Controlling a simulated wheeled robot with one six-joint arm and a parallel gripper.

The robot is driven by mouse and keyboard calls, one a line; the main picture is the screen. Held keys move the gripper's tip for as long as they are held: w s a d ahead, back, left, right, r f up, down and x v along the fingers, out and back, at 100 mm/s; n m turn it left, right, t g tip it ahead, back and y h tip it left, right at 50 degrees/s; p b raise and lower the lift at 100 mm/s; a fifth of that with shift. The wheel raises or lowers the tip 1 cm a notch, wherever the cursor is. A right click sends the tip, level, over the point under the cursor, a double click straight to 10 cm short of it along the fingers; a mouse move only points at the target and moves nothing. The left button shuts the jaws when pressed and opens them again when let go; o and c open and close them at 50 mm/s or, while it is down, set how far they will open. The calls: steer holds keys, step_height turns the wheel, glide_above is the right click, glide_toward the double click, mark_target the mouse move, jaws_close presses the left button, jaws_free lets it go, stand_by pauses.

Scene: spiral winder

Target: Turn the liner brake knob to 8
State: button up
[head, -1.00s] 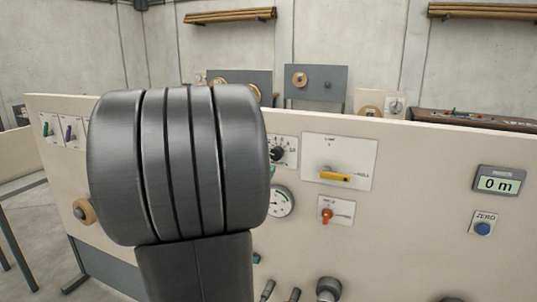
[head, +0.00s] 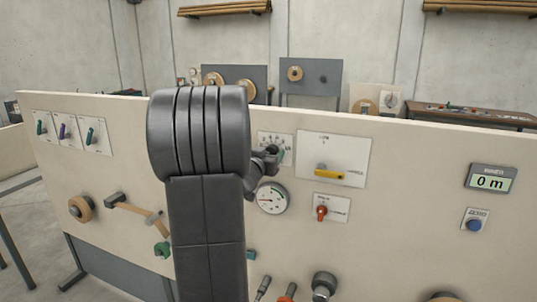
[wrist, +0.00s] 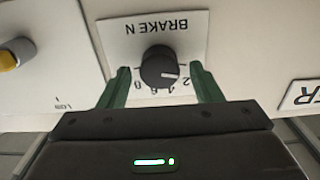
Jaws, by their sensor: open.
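The liner brake knob (wrist: 158,66) is black and round with a white pointer mark, on a white plate (wrist: 190,30) lettered BRAKE N, upside down in the wrist view. The pointer is toward the right and slightly down there; the scale below is partly hidden by my gripper. My gripper (wrist: 160,70) is open, with one green finger on each side of the knob and a visible gap to each. In the head view my gripper (head: 266,158) is at the brake plate (head: 286,142), and my arm covers part of the panel.
Right of the brake plate are a yellow lever (head: 328,172) and a red knob (head: 321,212). A round gauge (head: 272,198) is just below. A 0 m display (head: 491,180) and blue ZERO button (head: 474,225) are far right.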

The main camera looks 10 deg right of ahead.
steer(key=shift+c, duration=0.5)
steer(key=c, duration=0.9)
